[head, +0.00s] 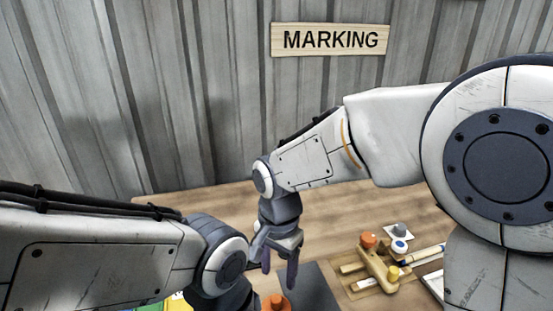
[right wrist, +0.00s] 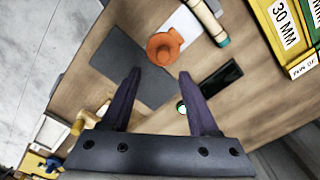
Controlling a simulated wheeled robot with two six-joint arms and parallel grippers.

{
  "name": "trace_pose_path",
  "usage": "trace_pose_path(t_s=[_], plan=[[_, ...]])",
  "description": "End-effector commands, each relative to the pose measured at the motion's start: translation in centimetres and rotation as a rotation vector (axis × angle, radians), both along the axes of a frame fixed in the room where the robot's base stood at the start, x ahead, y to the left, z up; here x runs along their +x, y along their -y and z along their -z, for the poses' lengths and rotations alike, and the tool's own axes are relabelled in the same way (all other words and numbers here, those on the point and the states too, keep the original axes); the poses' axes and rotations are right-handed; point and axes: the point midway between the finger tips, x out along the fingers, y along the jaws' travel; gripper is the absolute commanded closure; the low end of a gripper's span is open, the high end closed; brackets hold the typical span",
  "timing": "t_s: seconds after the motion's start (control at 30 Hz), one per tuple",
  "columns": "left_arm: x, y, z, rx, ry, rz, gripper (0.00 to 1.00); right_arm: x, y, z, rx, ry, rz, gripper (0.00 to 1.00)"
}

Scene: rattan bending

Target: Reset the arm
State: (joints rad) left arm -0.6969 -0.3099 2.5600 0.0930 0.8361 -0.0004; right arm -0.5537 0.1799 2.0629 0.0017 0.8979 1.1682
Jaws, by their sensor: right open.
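My right gripper (head: 279,272) reaches in from the right and hangs over the table in the head view. In the right wrist view its two dark fingers (right wrist: 157,78) stand apart with nothing between them. An orange piece (right wrist: 164,46) lies beyond the fingertips on a dark grey mat (right wrist: 112,50). The orange piece (head: 284,304) also shows at the bottom edge of the head view. My left arm comes in from the left; its gripper is out of the frame.
A wooden fixture (head: 376,264) with orange and yellow knobs stands on the table (head: 190,200) at right. A MARKING sign (head: 330,40) hangs behind.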

Motion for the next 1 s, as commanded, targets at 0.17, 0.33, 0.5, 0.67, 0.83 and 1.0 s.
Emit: trace_pose_path(t_s=[0.17, 0.33, 0.5, 0.67, 0.83, 1.0], plan=[[0.0, 0.0, 0.0, 0.000, 0.000, 0.000, 1.00, -4.7, 0.9, -1.1, 0.026, 0.010, -0.348, 0.39], [0.0, 0.0, 0.0, 0.000, 0.000, 0.000, 1.00, -10.3, 2.5, -1.4, 0.055, 0.030, -0.802, 0.39], [0.0, 0.0, 0.0, 0.000, 0.000, 0.000, 1.00, -14.0, 3.9, -0.9, 0.072, 0.050, -1.125, 0.39], [0.0, 0.0, 0.0, 0.000, 0.000, 0.000, 1.00, -15.3, 4.4, -0.6, 0.077, 0.057, -1.246, 0.39], [0.0, 0.0, 0.0, 0.000, 0.000, 0.000, 1.00, -15.3, 4.4, -0.6, 0.077, 0.057, -1.256, 0.39], [0.0, 0.0, 0.0, 0.000, 0.000, 0.000, 1.00, -15.3, 4.4, -0.6, 0.077, 0.057, -1.254, 0.39]])
